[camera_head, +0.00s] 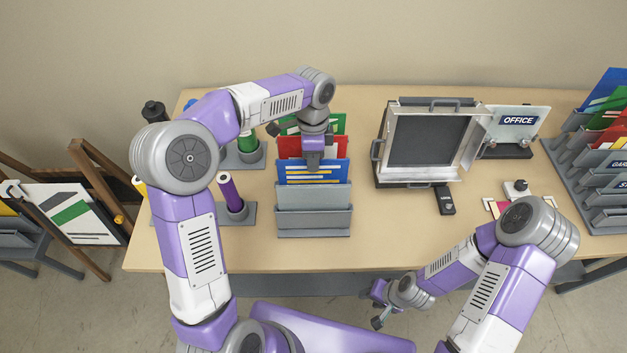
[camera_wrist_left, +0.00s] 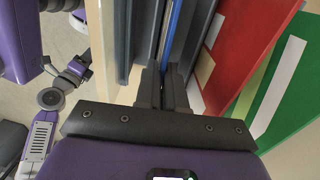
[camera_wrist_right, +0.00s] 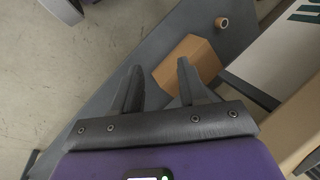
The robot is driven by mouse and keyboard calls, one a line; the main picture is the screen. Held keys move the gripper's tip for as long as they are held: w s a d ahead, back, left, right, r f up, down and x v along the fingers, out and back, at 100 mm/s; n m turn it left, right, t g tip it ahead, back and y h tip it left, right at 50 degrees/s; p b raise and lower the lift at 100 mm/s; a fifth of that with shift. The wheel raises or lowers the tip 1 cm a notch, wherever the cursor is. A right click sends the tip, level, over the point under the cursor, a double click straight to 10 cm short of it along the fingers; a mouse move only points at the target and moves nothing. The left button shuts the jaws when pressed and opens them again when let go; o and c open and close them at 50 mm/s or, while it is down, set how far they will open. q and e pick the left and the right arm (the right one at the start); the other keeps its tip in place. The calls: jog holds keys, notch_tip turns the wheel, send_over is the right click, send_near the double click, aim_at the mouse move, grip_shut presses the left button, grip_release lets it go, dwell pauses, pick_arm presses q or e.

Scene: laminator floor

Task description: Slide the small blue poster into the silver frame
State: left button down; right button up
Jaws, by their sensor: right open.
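The small blue poster (camera_head: 312,172) stands upright in the grey tiered rack (camera_head: 314,219), in front of red and green ones. My left gripper (camera_head: 313,160) points down at its top edge. In the left wrist view its fingers (camera_wrist_left: 163,88) are close together on the thin blue edge (camera_wrist_left: 177,30), with the red poster (camera_wrist_left: 235,45) beside them. My right gripper (camera_head: 379,303) is open and empty, low in front of the table.
Purple (camera_head: 231,194) and green (camera_head: 247,144) rolls stand on holders left of the rack. An OFFICE sign (camera_head: 517,121) stands right of the frame, and another poster rack (camera_head: 590,170) is at the far right. A brown box (camera_wrist_right: 188,62) lies below my right gripper.

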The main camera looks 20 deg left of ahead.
pick_arm(q)
jog(key=shift+r, duration=0.1)
dwell(0.4)
notch_tip(320, 180, up, 11)
jog(key=w+p, duration=0.1)
jog(key=p, duration=1)
jog(key=shift+a, duration=0.15)
